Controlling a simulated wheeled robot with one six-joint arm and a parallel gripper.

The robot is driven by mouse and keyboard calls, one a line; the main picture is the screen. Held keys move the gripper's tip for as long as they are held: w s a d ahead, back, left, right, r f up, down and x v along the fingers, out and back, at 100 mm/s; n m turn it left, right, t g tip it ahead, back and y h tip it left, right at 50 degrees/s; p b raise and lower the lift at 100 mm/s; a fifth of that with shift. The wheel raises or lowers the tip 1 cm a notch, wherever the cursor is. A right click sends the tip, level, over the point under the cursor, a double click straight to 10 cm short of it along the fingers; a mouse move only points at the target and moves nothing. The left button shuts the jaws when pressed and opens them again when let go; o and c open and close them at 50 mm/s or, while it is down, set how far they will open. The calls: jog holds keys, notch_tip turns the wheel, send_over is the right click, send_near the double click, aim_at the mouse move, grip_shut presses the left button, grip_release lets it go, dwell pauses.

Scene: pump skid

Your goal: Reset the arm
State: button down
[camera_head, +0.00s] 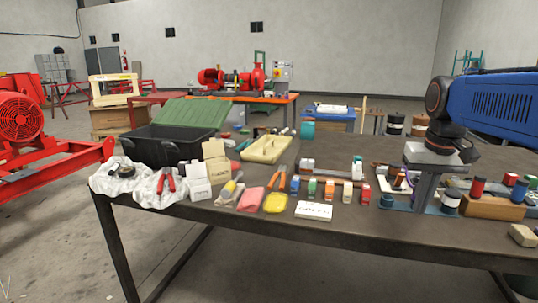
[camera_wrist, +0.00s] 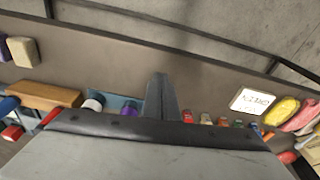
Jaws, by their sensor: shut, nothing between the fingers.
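My gripper (camera_head: 426,192) points down over the right part of the dark work table (camera_head: 350,228). My blue arm reaches in from the right edge of the head view. In the wrist view, the two grey fingers of my gripper (camera_wrist: 160,92) lie together, with nothing between them. They are above a blue tray (camera_wrist: 127,104) that holds small items; it also shows in the head view (camera_head: 398,207). I cannot tell how far the fingertips are above the tray.
A wooden block (camera_head: 492,206) lies to the right. A black crate (camera_head: 165,148) with a green lid and a cream tray (camera_head: 266,149) are farther left. The table's front strip is mostly clear.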

jog(key=s+a+f+n+t, duration=0.1)
jog(key=s+a+f, duration=0.2)
jog(key=s+f, duration=0.4)
jog(key=s+a+f+n+t, duration=0.1)
jog(key=s+a+f, duration=0.3)
jog(key=s+f, duration=0.4)
jog(key=shift+s+a+f+t, duration=0.3)
jog(key=shift+s+t, duration=0.3)
jog(key=shift+s, duration=0.5)
